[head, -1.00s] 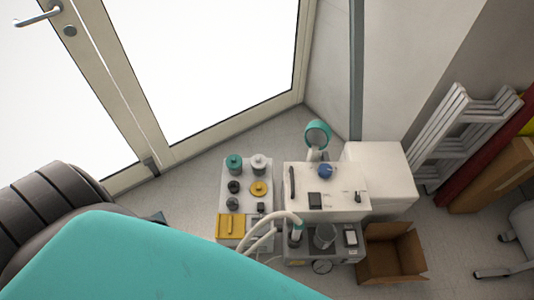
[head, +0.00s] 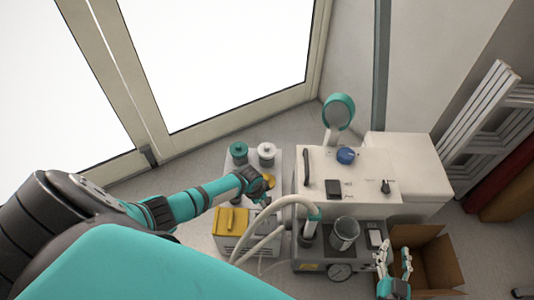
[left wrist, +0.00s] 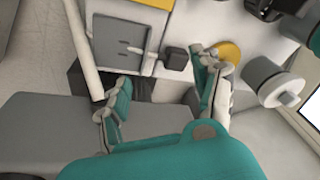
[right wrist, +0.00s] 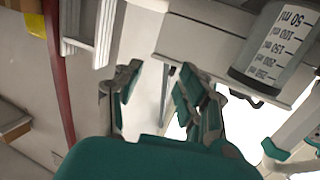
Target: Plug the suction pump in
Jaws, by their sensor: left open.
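The suction pump (head: 318,266), a grey unit with a clear canister (head: 343,235), a round gauge (head: 340,271) and a pale hose (head: 274,213), stands at lower centre in the head view. A small black block (left wrist: 177,58), perhaps a plug, shows in the left wrist view beside a finger. My right gripper (head: 396,258) is open and empty, right of the pump, over the cardboard box. The pump's cord and any socket cannot be made out.
A white cabinet (head: 330,205) with a blue knob and a teal round-headed lamp (head: 339,113) stands behind the pump. A yellow-topped unit (head: 232,222) is left of it. The open cardboard box (head: 440,255) is at right. White ladders (head: 480,115) lean by the wall.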

